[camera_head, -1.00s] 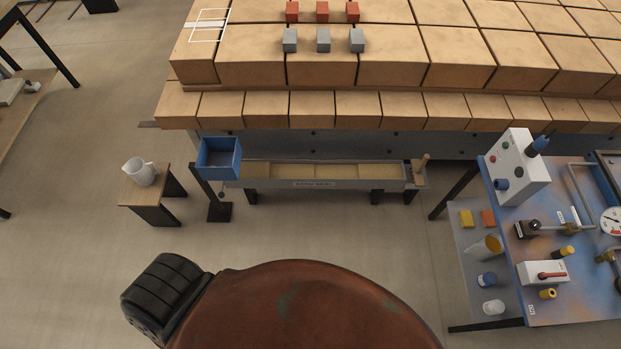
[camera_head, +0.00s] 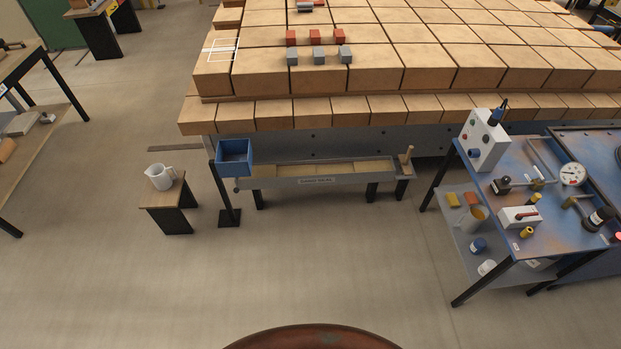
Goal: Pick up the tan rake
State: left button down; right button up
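A small tan upright piece (camera_head: 408,156) stands at the right end of the long grey trough (camera_head: 318,181), in front of the brick stack. It looks like a handle with a wider tan foot, and may be the tan rake; it is too small to tell. Neither of my grippers is in view.
A blue open box (camera_head: 235,158) on a post stands at the trough's left end. A white jug (camera_head: 160,177) sits on a low stool (camera_head: 177,192). A blue workbench (camera_head: 560,220) with gauge and valves stands right. Open floor (camera_head: 330,260) lies before the trough.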

aim_at(402, 163)
jog(key=z, duration=0.75)
jog(key=i, duration=0.9)
jog(key=z, duration=0.35)
